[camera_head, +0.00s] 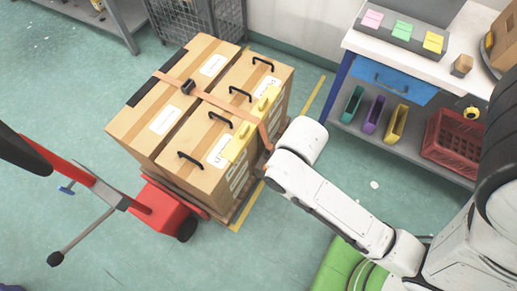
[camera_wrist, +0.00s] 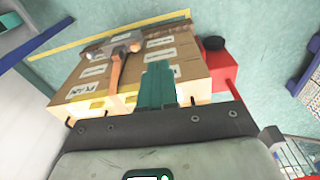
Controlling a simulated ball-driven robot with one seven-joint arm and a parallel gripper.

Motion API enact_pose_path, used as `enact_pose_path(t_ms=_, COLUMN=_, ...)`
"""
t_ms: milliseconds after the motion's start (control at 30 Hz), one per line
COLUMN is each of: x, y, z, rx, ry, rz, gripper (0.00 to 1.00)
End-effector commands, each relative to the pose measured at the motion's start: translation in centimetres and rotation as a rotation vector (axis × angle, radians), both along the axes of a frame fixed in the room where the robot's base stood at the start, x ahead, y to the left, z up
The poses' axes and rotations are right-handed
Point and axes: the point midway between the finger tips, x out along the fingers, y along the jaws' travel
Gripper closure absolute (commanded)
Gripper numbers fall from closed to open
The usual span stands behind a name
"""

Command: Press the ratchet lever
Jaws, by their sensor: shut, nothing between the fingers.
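A grey metal ratchet (camera_wrist: 127,47) sits on an orange strap (camera_wrist: 117,72) against the labelled side of a stack of cardboard boxes (camera_wrist: 185,70) in the wrist view. Which part is its lever is too small to tell. My gripper (camera_wrist: 158,68) is shut and empty, its teal fingers side by side. In the wrist view the fingertips appear below and right of the ratchet, and no contact shows. In the head view the strap (camera_head: 225,102) crosses the boxes (camera_head: 210,160), and my arm's end is beside their right side, hiding most of that ratchet area.
Yellow edge protectors (camera_head: 237,143) and black handles (camera_head: 191,159) are on the boxes. A red pallet jack (camera_head: 165,212) stands at the front. A workbench (camera_head: 402,58) with a red crate (camera_head: 455,143) is to the right.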

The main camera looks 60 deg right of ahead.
Motion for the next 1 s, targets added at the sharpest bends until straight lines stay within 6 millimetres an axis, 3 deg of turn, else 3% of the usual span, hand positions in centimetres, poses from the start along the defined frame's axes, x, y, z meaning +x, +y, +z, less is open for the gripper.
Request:
enact_pose_path(t_ms=167, x=-0.4, y=0.1, z=-1.3, rx=0.006, ry=0.019, rz=0.043, gripper=1.00)
enact_pose_path(t_ms=367, x=-2.5, y=-0.3, z=-7.2, rx=0.035, ry=0.114, rz=0.276, gripper=1.00)
enact_pose_path(t_ms=500, x=-4.1, y=-2.1, z=-11.8, rx=0.062, ry=0.193, rz=0.489, gripper=1.00)
enact_pose_path(t_ms=667, x=-4.5, y=-5.2, z=-15.9, rx=0.088, ry=0.262, rz=0.713, gripper=1.00)
enact_pose_path(t_ms=867, x=-2.2, y=-9.6, z=-19.3, rx=0.110, ry=0.308, rz=0.969, gripper=1.00)
enact_pose_path(t_ms=1000, x=1.5, y=-12.1, z=-20.7, rx=0.121, ry=0.310, rz=1.138, gripper=1.00)
